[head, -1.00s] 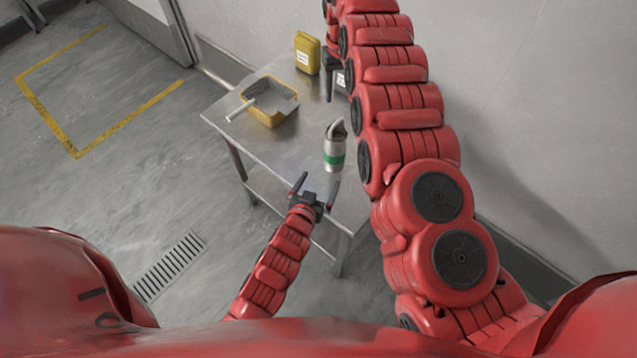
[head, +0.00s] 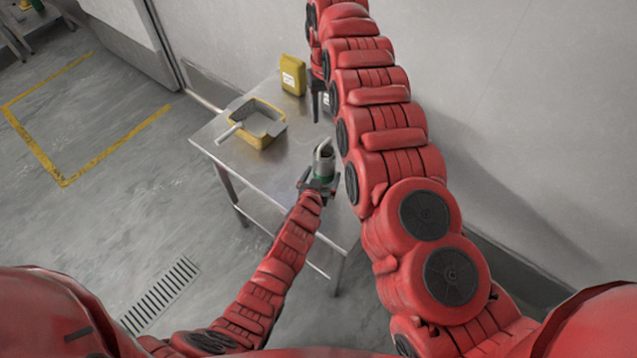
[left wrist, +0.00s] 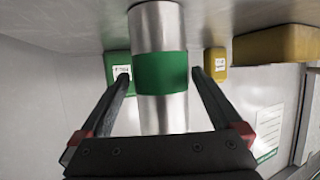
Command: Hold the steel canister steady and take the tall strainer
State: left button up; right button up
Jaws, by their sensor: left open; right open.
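The steel canister (head: 323,169), with a green band, stands upright on the steel table. A grey piece, seemingly the tall strainer (head: 325,149), rises from its top. My left gripper (head: 321,181) is open around the canister at the green band. The left wrist view, upside down, shows the canister (left wrist: 160,110) between the two fingers (left wrist: 160,74), with gaps on both sides. The strainer is out of that view. My right gripper (head: 316,102) is above the table beyond the canister, its dark fingers pointing down. My right arm partly hides it; it is open.
A yellow tray (head: 282,133) with a light handle sits on the steel table (head: 215,135), left of the canister. A yellow container (head: 293,75) stands at the back. A green container (left wrist: 118,66) with a white label shows in the left wrist view. A wall is behind.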

pick_arm(q)
jog(key=shift+w+f, duration=0.25)
jog(key=shift+w, duration=0.25)
jog(key=shift+x, duration=0.8)
jog(key=shift+d, duration=0.15)
